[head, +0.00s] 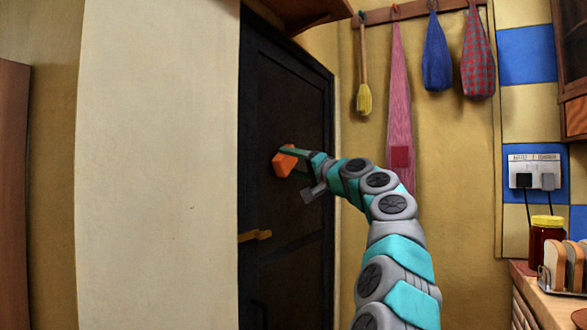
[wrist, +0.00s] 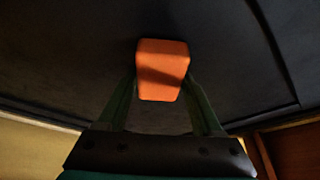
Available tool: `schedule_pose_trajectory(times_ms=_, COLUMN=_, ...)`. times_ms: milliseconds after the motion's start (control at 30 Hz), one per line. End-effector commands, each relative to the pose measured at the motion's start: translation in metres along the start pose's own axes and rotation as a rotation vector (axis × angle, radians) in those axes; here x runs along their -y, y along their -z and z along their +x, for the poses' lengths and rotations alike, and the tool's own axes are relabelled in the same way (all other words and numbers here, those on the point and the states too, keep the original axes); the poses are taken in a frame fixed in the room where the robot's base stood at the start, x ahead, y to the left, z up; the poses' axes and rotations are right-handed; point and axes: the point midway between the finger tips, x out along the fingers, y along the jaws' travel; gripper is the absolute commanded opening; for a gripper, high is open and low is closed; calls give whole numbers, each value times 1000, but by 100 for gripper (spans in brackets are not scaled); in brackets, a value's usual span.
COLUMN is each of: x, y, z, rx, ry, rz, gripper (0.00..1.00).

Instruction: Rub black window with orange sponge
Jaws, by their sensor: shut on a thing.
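The orange sponge (head: 284,163) is in my gripper (head: 296,160) in the head view, in front of the black panelled surface (head: 285,100), which looks like a door with a brass handle. In the wrist view the orange sponge (wrist: 162,68) sits between the two green fingers of my gripper (wrist: 162,85), which is shut on it. The dark surface (wrist: 70,60) fills the background there. The sponge is at or very close to the dark panel; I cannot tell for sure whether it touches.
The brass handle (head: 255,236) is below the sponge. A pale wall (head: 160,160) stands left. Cloths and a brush (head: 364,98) hang at the right. A counter (head: 550,300) with a jar (head: 546,240) and toast rack (head: 565,268) is at the far right.

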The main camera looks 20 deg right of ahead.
Motion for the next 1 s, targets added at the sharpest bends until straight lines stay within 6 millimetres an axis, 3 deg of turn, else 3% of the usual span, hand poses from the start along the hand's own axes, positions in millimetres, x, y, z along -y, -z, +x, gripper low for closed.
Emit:
schedule_pose_trajectory(times_ms=367, x=0, y=3, z=-6, rx=0, ry=1, rz=1, gripper=23)
schedule_pose_trajectory(times_ms=1000, x=0, y=23, z=-54, rx=0, ry=1, rz=1, gripper=23)
